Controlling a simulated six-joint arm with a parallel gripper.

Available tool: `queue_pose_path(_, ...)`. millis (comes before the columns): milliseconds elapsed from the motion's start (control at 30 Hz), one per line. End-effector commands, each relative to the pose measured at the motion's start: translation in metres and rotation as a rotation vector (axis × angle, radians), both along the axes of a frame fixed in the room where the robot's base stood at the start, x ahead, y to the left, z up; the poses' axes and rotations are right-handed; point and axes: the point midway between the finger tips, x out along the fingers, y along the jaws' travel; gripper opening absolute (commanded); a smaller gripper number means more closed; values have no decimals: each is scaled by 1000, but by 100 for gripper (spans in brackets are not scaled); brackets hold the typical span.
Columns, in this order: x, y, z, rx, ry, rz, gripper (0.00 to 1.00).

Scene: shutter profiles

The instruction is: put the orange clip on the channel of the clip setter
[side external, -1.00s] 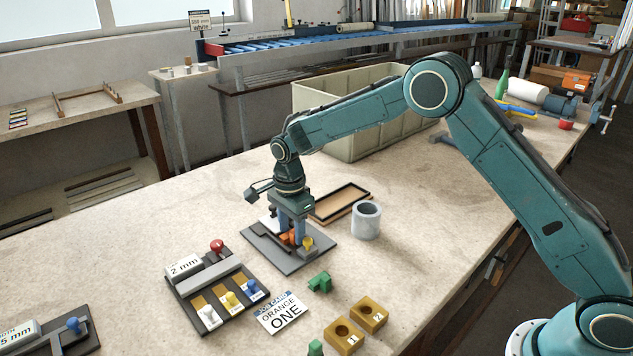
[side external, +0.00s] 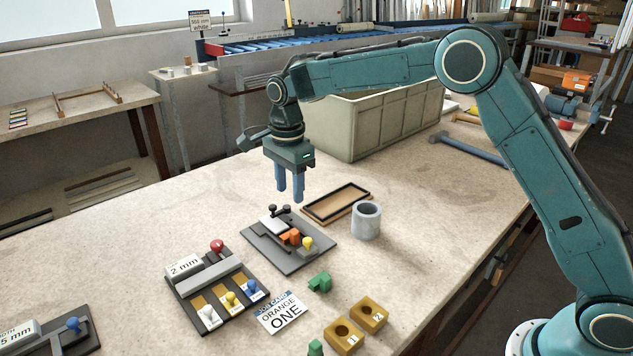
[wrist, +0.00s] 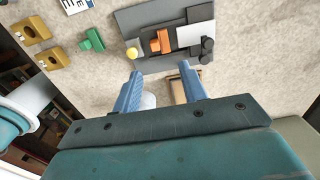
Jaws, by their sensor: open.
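The orange clip (side external: 291,237) sits on the clip setter (side external: 300,261), a grey plate with a dark channel, a white block (side external: 273,223) and a yellow knob (side external: 308,243). The clip also shows in the wrist view (wrist: 160,42), between the yellow knob and the white block. I cannot tell how fully it is seated on the channel. My gripper (side external: 291,197) is open and empty, above the setter and apart from it. In the wrist view the blue fingers (wrist: 163,85) are spread with nothing between them.
A cork-coloured tray (side external: 336,201) and a grey cup (side external: 366,220) stand right of the setter. Green clips (side external: 320,282), yellow numbered blocks (side external: 369,315), a job card reading ORANGE ONE (side external: 283,313) and a stop fixture (side external: 218,290) lie in front. A large bin (side external: 375,125) stands behind.

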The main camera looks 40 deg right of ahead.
Motion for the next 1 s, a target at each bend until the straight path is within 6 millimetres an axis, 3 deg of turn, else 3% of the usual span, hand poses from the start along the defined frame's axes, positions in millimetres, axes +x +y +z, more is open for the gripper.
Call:
queue_pose_path(633, -3, -2, 5, 1, -5, 13, 42)
queue_pose_path(833, -17, -9, 28, 3, -33, 95, 42)
queue_pose_path(1000, -42, -22, 60, 2, -74, 223, 42)
